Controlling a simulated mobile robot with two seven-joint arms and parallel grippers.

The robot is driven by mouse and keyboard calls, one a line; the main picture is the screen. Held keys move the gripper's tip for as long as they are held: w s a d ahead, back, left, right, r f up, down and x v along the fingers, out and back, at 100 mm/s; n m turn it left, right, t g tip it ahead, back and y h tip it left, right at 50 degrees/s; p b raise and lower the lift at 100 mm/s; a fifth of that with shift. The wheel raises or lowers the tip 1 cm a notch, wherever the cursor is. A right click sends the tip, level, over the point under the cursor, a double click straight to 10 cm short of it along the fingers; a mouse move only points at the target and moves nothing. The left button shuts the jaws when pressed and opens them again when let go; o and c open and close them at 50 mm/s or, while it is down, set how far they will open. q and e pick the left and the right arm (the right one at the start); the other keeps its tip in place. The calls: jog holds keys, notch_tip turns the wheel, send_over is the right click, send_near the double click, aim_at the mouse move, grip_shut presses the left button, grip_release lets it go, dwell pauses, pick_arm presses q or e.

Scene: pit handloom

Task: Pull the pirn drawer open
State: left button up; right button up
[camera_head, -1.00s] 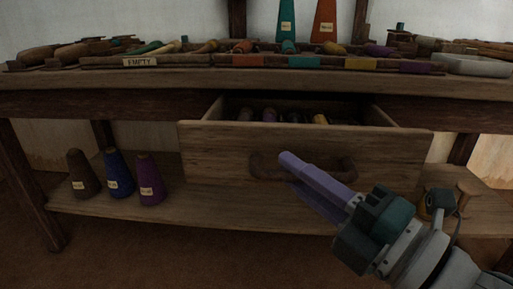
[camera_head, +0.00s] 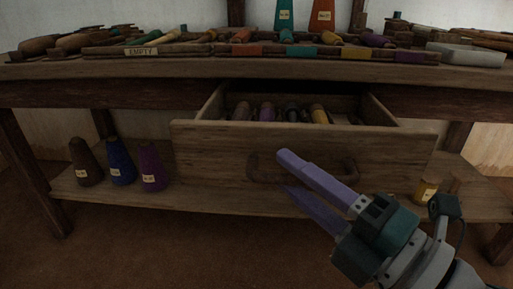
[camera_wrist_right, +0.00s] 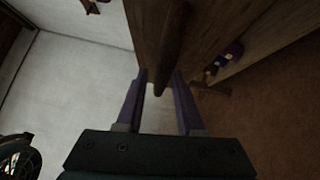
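The pirn drawer (camera_head: 215,150) stands pulled out from under the bench top. Several pirns, dark, purple and yellow, show inside it. Its dark wooden handle (camera_head: 335,176) is on the front panel and also shows in the right wrist view (camera_wrist_right: 173,40). My right gripper (camera_head: 287,172) is at the handle with its purple fingers spread apart, one higher and one lower. In the wrist view the handle lies between or just beyond the fingertips (camera_wrist_right: 160,76); I cannot tell whether they touch it. My left gripper is not in view.
Brown, blue and purple cones (camera_head: 152,168) stand on the lower shelf (camera_head: 225,201) at left. The floor in front is clear.

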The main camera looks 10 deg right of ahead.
jog(key=shift+o, duration=0.6)
jog(key=shift+s+d, duration=0.15)
jog(key=shift+s, duration=0.1)
jog(key=p+v, duration=0.2)
jog(key=v, duration=0.7)
jog(key=shift+s+p, duration=0.2)
jog(key=shift+p, duration=0.1)
